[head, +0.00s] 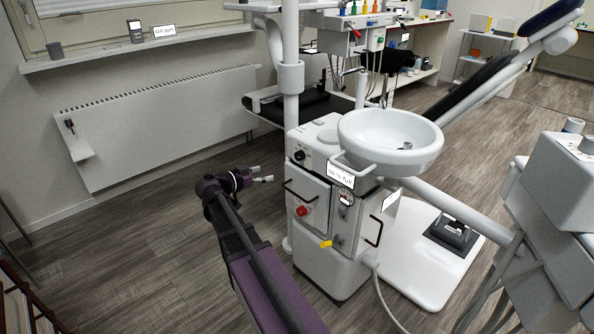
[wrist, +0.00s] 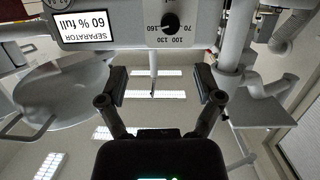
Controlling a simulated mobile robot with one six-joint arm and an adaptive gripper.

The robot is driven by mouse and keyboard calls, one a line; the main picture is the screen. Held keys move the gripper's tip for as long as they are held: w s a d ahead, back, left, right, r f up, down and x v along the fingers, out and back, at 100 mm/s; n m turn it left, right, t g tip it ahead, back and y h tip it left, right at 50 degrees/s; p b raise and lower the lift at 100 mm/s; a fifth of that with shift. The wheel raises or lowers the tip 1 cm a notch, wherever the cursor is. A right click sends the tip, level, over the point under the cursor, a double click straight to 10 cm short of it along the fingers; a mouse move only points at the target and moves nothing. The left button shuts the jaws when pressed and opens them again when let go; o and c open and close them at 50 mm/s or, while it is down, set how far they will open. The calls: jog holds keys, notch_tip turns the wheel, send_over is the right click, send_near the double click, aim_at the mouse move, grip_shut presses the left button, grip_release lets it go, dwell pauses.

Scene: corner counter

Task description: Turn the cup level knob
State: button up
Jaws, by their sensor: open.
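The black round knob (head: 299,155) sits on the upper front of the white dental unit cabinet (head: 330,265), below the basin. In the upside-down wrist view, the knob (wrist: 170,22) is near the top edge, with 70, 100, 130 and 160 printed around it. I cannot read its exact setting. My gripper (head: 261,174) is in front of the cabinet, left of and a little lower than the knob in the head view. In the wrist view, my gripper (wrist: 159,88) has its two fingers wide apart with nothing held, and the knob is beyond them, untouched.
A white basin (head: 390,136) overhangs the cabinet. A red knob (head: 302,211), a yellow lever (head: 325,244) and a black handle (head: 300,197) are on the front. A label (wrist: 85,27) reads SEPARATOR 60 % full. Open floor (head: 130,250) lies to the left.

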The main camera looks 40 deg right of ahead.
aim_at(297, 156)
jog(key=w+d+m+h+b, duration=0.1)
jog(key=d+f+m+h+b, duration=0.1)
jog(key=b, duration=0.1)
jog(key=shift+w, duration=0.4)
jog(key=d, duration=1.3)
jog(key=shift+w+d, duration=0.3)
jog(key=shift+d, duration=0.1)
jog(key=c, duration=1.2)
